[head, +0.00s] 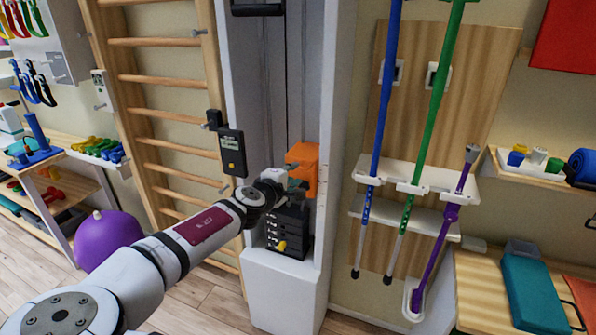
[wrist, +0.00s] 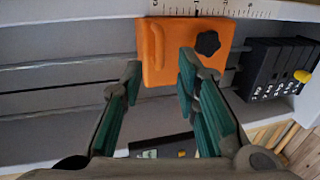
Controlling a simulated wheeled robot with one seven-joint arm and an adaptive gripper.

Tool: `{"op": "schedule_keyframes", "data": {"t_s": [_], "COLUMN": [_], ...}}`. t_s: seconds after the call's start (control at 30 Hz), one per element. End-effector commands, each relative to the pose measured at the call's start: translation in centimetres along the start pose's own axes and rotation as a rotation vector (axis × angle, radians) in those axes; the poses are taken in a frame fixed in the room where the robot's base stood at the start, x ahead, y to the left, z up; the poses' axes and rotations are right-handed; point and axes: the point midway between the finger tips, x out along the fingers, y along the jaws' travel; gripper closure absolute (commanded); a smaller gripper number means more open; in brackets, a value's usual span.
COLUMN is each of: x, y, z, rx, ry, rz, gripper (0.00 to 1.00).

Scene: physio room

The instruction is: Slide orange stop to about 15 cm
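The orange stop (head: 304,160) is a block on the vertical rails inside the white column, just above the black weight stack. In the wrist view the orange stop (wrist: 155,72) has a black knob (wrist: 208,43) on its face and lies next to a ruled scale (wrist: 235,10), whose figures are too small to read surely. My gripper (head: 292,185) is in front of the stop's lower part. In the wrist view my gripper (wrist: 160,64) is open, its green-padded fingers apart, with the fingertips overlapping the stop's near edge. I cannot tell whether they touch it.
The black weight stack (wrist: 268,70) with a yellow pin (wrist: 302,76) sits beside the stop. A black meter (head: 232,152) hangs on the column's left. Wooden wall bars (head: 160,85) stand at left; a pole rack with a blue pole (head: 382,110) is at right.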

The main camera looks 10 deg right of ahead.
Motion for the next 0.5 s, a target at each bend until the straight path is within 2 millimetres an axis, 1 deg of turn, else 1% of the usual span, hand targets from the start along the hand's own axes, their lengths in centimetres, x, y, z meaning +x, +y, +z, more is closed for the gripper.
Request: {"op": "schedule_keyframes", "data": {"t_s": [0.03,0.2,0.33,0.5], "x": [-1.2,-3.9,-5.2,-5.7], "y": [0.0,0.0,0.0,0.0], "z": [-0.2,-0.1,0.0,0.0], "rx": [-0.001,0.0,0.0,0.0], "ry": [0.003,0.001,0.0,-0.001], "rz": [0.0,0.001,0.001,0.0], "gripper": [0.71,0.71,0.71,0.71]}}
